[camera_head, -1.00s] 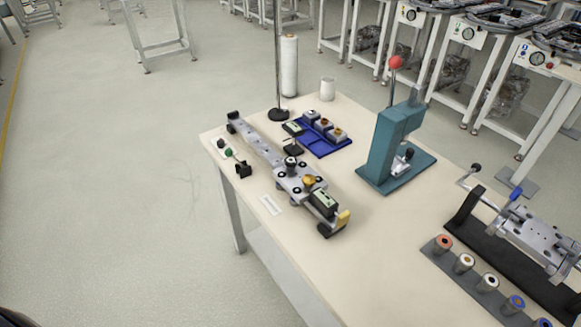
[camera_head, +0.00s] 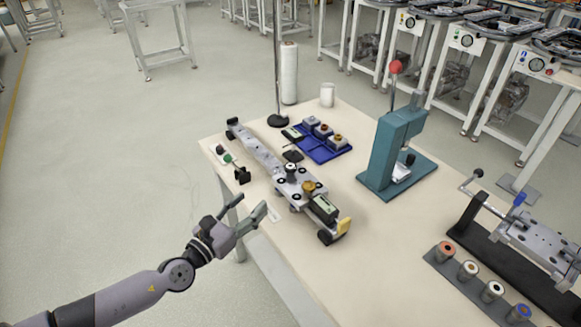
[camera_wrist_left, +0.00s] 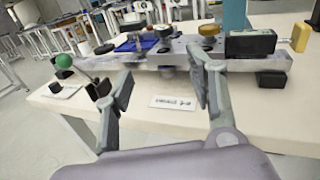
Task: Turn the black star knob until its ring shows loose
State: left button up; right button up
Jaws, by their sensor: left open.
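The black star knob (camera_head: 291,168) stands on the metal carriage (camera_head: 289,190) of the track on the table. Its ring is too small for me to read. A brass-coloured knob (camera_head: 308,186) stands next to it and also shows in the left wrist view (camera_wrist_left: 209,30). My left gripper (camera_head: 251,204) is open and empty at the table's left edge, apart from the carriage. In the left wrist view its two fingers (camera_wrist_left: 158,75) are spread wide, with the track beyond them. My right gripper is not in view.
A display box (camera_head: 323,208) sits on the carriage. A green ball lever (camera_head: 227,158) and a white label (camera_wrist_left: 173,103) lie near the edge. A blue tray (camera_head: 321,153), a teal press (camera_head: 390,150) and a thin pole (camera_head: 277,60) stand behind.

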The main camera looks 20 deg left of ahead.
pick_arm(q)
jog(key=r, duration=0.1)
jog(key=p, duration=0.2)
send_near(286, 170)
jog(key=x, duration=0.4)
jog(key=shift+m, duration=0.3)
jog(key=b+x, duration=0.1)
jog(key=x, duration=0.7)
jog(key=shift+c, duration=0.6)
